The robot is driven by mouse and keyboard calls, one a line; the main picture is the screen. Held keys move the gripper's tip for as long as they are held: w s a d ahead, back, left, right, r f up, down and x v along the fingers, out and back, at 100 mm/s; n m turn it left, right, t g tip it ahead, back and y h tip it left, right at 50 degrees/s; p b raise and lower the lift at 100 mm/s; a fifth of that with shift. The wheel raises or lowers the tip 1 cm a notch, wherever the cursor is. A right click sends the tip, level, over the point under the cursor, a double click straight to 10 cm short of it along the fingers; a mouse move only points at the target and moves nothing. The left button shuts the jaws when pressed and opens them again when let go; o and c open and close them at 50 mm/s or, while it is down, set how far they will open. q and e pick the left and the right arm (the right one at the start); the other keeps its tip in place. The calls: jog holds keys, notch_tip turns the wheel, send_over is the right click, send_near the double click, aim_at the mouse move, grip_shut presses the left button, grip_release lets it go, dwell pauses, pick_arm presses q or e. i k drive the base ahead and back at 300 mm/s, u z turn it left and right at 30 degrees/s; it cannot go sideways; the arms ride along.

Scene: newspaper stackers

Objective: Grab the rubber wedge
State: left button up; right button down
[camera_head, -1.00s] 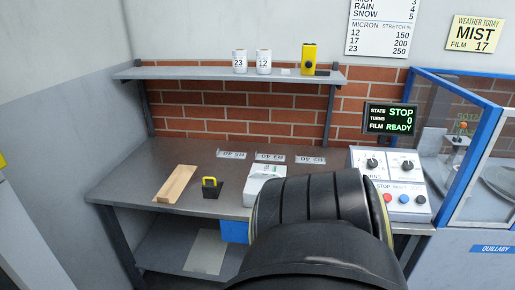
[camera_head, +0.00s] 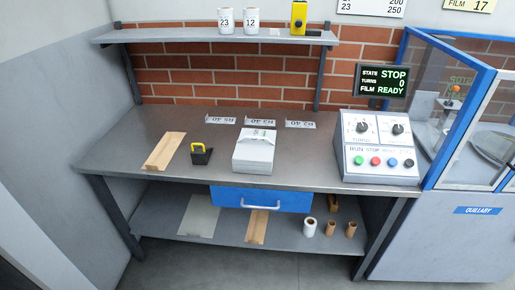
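Neither of my grippers is in view.
A control box (camera_head: 378,160) with knobs and buttons stands at the bench's right end, beside a blue-framed machine (camera_head: 437,190). A blue drawer (camera_head: 225,197) hangs below. The lower shelf (camera_head: 160,215) holds a white roll (camera_head: 310,227) and brown cores (camera_head: 331,229). The bench front is mostly clear.

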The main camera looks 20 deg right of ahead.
aim_at(201, 156)
jog(key=z, duration=1.6)
jog(key=i, duration=1.2)
jog(key=u, duration=3)
